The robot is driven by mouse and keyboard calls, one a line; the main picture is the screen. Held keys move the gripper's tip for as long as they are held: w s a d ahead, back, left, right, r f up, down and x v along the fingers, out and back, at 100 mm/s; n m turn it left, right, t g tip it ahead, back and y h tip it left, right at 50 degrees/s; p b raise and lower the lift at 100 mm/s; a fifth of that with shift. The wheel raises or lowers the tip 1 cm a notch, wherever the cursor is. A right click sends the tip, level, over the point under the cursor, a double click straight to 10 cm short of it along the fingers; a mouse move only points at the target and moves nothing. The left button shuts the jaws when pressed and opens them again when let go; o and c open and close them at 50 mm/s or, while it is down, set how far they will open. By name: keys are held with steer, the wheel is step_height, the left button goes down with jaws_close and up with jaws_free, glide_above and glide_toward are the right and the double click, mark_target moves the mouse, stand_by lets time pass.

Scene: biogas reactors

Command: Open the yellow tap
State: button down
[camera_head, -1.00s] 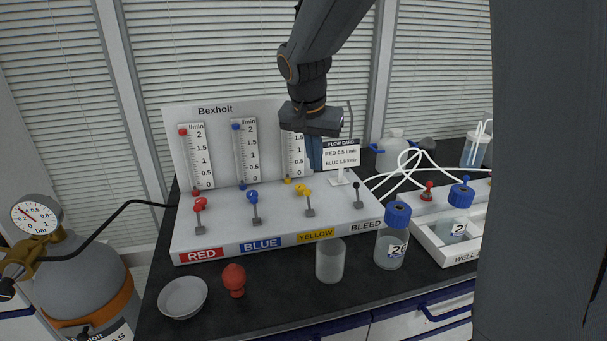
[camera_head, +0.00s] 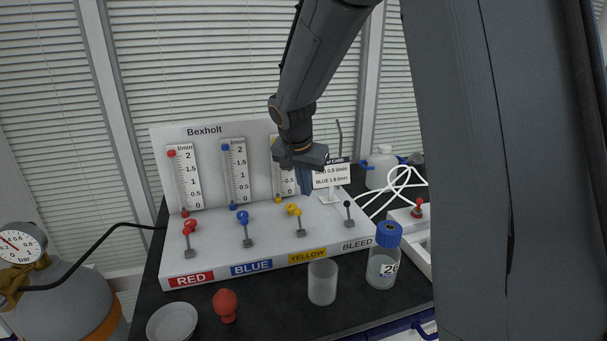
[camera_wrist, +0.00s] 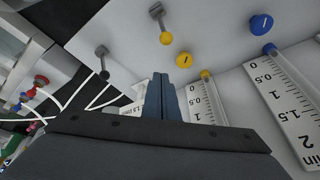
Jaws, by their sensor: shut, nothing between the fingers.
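The yellow tap (camera_head: 297,216) is a small lever with a yellow ball on a grey foot, on the white panel above the YELLOW label (camera_head: 307,255). A round yellow knob (camera_wrist: 184,60) sits beside it. In the wrist view the yellow lever (camera_wrist: 163,28) is at the top middle, beyond my fingertips. My gripper (camera_head: 305,187) is shut and empty, pointing down in front of the panel's upright back, above and behind the yellow tap and apart from it. In the wrist view its blue fingers (camera_wrist: 161,84) are together. It partly hides the yellow flow scale (camera_head: 284,180).
The blue tap (camera_head: 246,228), red tap (camera_head: 188,238) and black bleed tap (camera_head: 348,212) stand on the same panel. The flow card (camera_head: 331,174) is right beside my gripper. A beaker (camera_head: 322,282), a blue-capped bottle (camera_head: 384,262) and a red bulb (camera_head: 226,304) stand in front.

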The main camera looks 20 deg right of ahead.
mark_target(299, 221)
steer(key=x, duration=0.3)
steer(key=shift+s+a+r+p, duration=0.1)
steer(key=shift+s+a+p, duration=0.6)
steer(key=shift+s+a, duration=0.25)
steer(key=shift+s+a+f, duration=0.2)
steer(key=shift+s+a, duration=0.15)
steer(key=shift+s, duration=0.2)
steer(key=shift+b, duration=0.3)
steer(key=shift+s+t+b, duration=0.2)
steer(key=shift+t+b, duration=0.1)
steer(key=shift+b, duration=0.05)
